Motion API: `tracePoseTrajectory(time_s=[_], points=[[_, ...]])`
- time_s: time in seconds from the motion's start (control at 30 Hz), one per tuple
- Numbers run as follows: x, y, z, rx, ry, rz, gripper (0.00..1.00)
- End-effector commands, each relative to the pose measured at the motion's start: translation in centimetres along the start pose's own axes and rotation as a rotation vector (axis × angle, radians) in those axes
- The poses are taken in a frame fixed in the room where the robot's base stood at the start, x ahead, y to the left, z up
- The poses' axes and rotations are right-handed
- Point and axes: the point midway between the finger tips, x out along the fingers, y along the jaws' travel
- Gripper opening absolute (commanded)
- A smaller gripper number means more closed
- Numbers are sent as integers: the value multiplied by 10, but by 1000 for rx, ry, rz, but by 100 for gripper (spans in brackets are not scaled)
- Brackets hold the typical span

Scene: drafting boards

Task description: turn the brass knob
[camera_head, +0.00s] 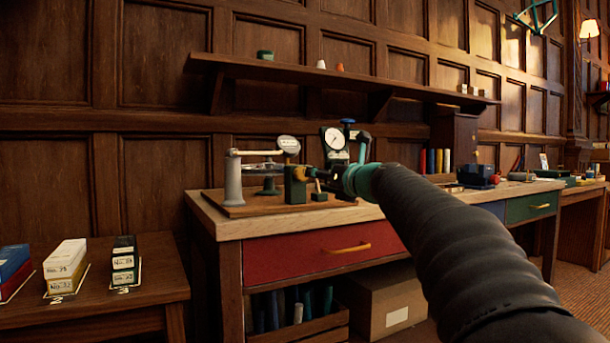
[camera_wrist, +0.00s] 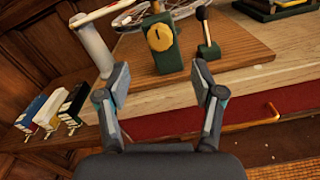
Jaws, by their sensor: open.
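The brass knob (camera_wrist: 160,38) is a round yellow disc with a dark mark, on the front of a dark green block (camera_wrist: 153,55). In the head view the green block (camera_head: 295,187) stands on the wooden board, with the knob (camera_head: 299,173) seen edge-on near its top. My gripper (camera_wrist: 159,79) is open and empty, its two grey fingers spread wide. In the wrist view the knob shows between and beyond the fingertips, apart from them. In the head view my arm reaches in from the right; my fingers cannot be made out there.
A small lever (camera_wrist: 206,38) on a green base stands right of the knob, close to my right finger. A grey post (camera_wrist: 93,45) stands left. A dial gauge (camera_head: 334,140) rises behind. The board (camera_head: 235,211) lies on a bench with a red drawer (camera_head: 320,252).

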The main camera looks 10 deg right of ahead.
Motion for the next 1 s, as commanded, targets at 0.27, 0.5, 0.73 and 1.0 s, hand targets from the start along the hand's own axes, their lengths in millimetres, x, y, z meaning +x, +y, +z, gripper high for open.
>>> tracePoseTrajectory(time_s=[0.27, 0.5, 0.73, 1.0], points=[[53, 1, 0, -1, 2, 1, 67], [84, 1, 0, -3, 1, 1, 67], [95, 0, 0, -2, 0, 0, 67], [95, 0, 0, -2, 0, 0, 65]])
